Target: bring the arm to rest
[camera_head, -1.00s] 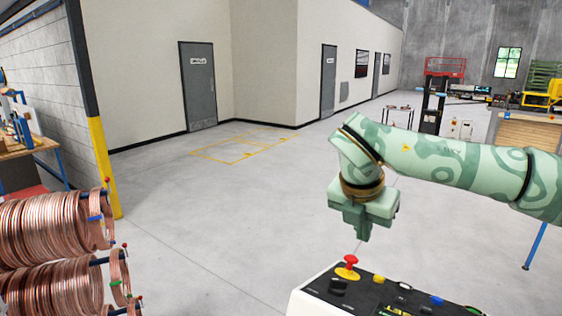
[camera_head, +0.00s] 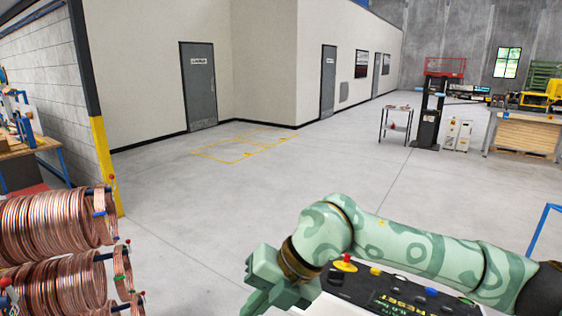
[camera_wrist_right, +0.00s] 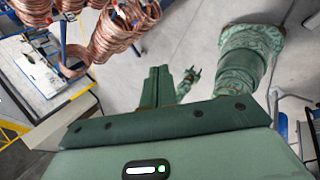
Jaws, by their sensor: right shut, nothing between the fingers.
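My right arm, in green camouflage, comes in from the right in the head view. Its gripper (camera_head: 258,300) is low at the bottom middle, to the left of the control box (camera_head: 385,293), pointing down and left. In the right wrist view its fingers (camera_wrist_right: 158,86) lie together, shut with nothing between them. A patterned green part of my own body stands at the upper right of that view. A small green pronged shape (camera_wrist_right: 188,80), perhaps my left gripper, shows beyond the fingers; its state is unclear. No left arm shows in the head view.
The control box has a red knob (camera_head: 345,259) and a RESET label, partly hidden behind my arm. Copper tube coils (camera_head: 58,222) hang on racks at the lower left, also seen in the wrist view (camera_wrist_right: 120,32). Open floor lies ahead; a small cart (camera_head: 396,118) stands farther back.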

